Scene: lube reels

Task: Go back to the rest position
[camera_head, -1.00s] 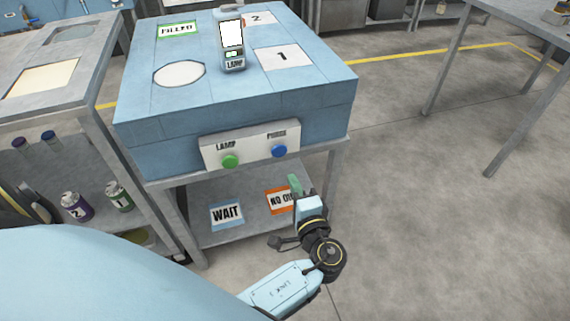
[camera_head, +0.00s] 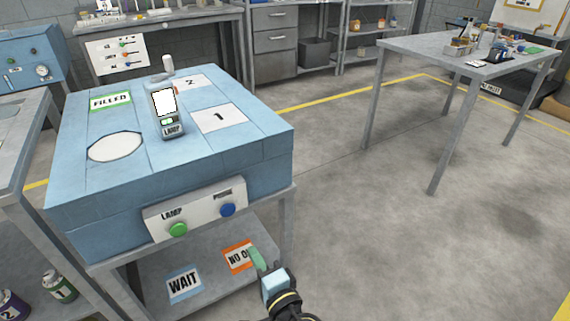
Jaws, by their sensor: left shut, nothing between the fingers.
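The blue station (camera_head: 100,190) carries a green lamp button (camera_head: 178,229) and a blue button (camera_head: 228,210) on a white front panel. My gripper is below and to the right of these buttons, apart from them.
The lower shelf holds a WAIT card (camera_head: 184,285) and an orange-edged card (camera_head: 238,257) partly behind my gripper. A grey table (camera_head: 420,45) with small items stands at the back right. Open floor (camera_head: 370,220) lies to the right. Cans (camera_head: 60,287) stand at the lower left.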

